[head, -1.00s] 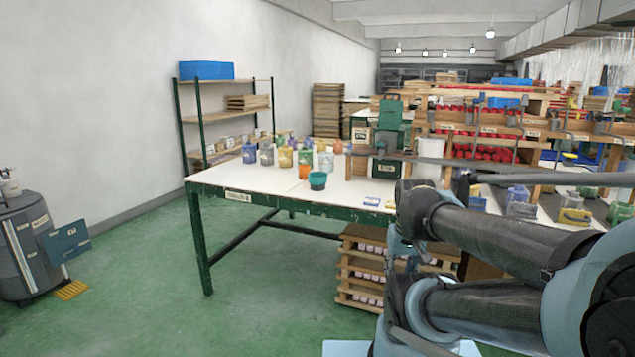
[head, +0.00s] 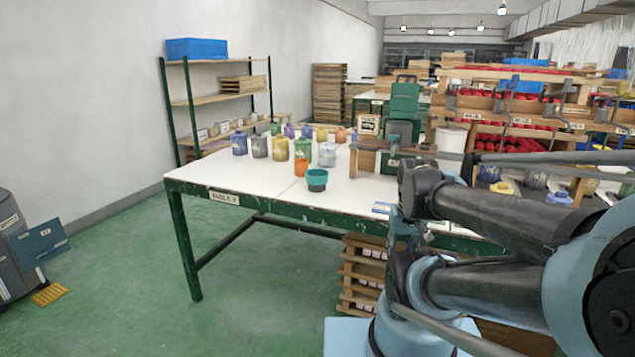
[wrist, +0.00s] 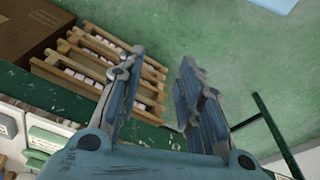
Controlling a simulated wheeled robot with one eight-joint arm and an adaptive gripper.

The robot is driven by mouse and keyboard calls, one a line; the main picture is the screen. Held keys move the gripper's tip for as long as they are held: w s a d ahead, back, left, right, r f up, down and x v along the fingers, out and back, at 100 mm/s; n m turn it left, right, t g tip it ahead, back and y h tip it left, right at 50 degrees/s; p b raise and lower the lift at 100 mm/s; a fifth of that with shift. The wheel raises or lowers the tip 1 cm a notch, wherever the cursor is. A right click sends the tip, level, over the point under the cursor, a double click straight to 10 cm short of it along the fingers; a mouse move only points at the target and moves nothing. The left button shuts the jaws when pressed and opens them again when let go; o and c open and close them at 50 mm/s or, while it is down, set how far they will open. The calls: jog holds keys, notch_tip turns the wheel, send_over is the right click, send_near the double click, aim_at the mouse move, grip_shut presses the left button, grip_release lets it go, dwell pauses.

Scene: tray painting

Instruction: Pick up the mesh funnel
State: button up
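A teal, wide-topped cup-like thing with a darker lower part, which looks like the mesh funnel (head: 316,180), stands upright near the front edge of the white-topped table (head: 228,178) in the head view. I cannot make out any mesh at this size. My gripper (wrist: 160,70) is open and empty in the wrist view, its two fingers well apart over the green floor and the table's edge. The funnel does not show in the wrist view, and my gripper is well apart from it.
An orange cup (head: 301,168) and several paint jars, one of them green (head: 303,149), stand just behind the funnel. A green machine (head: 403,112) is at the table's right. Wooden racks (wrist: 100,65) sit below the table. The left front tabletop is clear.

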jog(key=shift+o, duration=0.8)
jog(key=o, duration=1.3)
jog(key=r, duration=0.2)
jog(key=w+r, duration=0.1)
jog(key=shift+w+a+n, duration=0.1)
jog(key=shift+a+n, duration=0.2)
jog(key=shift+a, duration=0.05)
notch_tip(320, 180, up, 17)
jog(key=n+y, duration=0.3)
jog(key=n, duration=0.6)
send_over(317, 179)
jog(key=d, duration=0.4)
jog(key=shift+t, duration=0.4)
jog(key=x, duration=1.1)
jog(key=shift+s+a+f, duration=0.2)
jog(key=shift+f, duration=0.1)
jog(key=shift+w+x, duration=0.1)
jog(key=shift+x, duration=1.15)
jog(key=shift+w+x, duration=0.15)
jog(key=shift+x, duration=1.15)
